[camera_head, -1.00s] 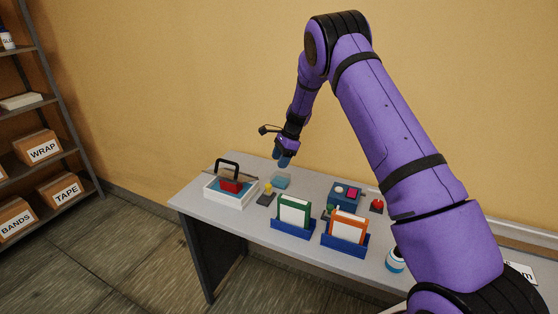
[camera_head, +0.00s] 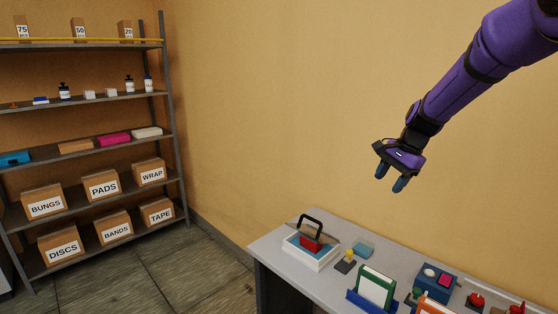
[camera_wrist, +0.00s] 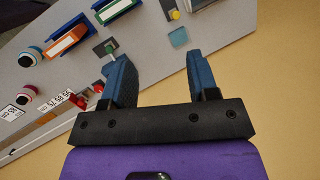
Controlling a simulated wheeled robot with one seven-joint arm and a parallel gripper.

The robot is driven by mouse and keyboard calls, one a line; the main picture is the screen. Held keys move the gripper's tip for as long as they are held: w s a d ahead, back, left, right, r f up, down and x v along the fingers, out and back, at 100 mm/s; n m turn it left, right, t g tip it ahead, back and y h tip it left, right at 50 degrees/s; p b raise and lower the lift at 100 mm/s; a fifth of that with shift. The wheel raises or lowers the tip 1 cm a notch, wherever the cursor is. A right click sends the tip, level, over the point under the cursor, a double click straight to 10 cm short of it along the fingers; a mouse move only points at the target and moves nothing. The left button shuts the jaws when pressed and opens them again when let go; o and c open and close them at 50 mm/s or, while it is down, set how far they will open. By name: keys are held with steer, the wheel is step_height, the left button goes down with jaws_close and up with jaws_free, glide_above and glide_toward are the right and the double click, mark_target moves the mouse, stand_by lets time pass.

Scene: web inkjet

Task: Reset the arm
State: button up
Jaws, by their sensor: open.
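My purple arm reaches in from the upper right of the head view. My gripper (camera_head: 390,182) hangs in the air above the grey table (camera_head: 283,271), near the yellow wall, with its blue fingers pointing down. In the wrist view the two blue fingers of my gripper (camera_wrist: 160,75) stand wide apart with nothing between them. No object touches the fingers. The table also shows below the fingers in the wrist view (camera_wrist: 150,45).
A shelf (camera_head: 92,102) with labelled boxes stands left. Air around my gripper is clear.

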steer(key=s+r+n+t+h, duration=0.1)
steer(key=s+r+n, duration=0.2)
steer(key=s+r, duration=0.5)
steer(key=s+r+n+t+h, duration=0.1)
steer(key=s+r+n, duration=0.25)
steer(key=s, duration=0.85)
steer(key=s+n+t+h, duration=0.1)
steer(key=s+n, duration=0.4)
steer(key=s, duration=1.2)
steer(key=shift+s+d+f+t+h, duration=0.15)
steer(key=shift+d+f+t+h, duration=0.15)
steer(key=shift+f+t, duration=0.1)
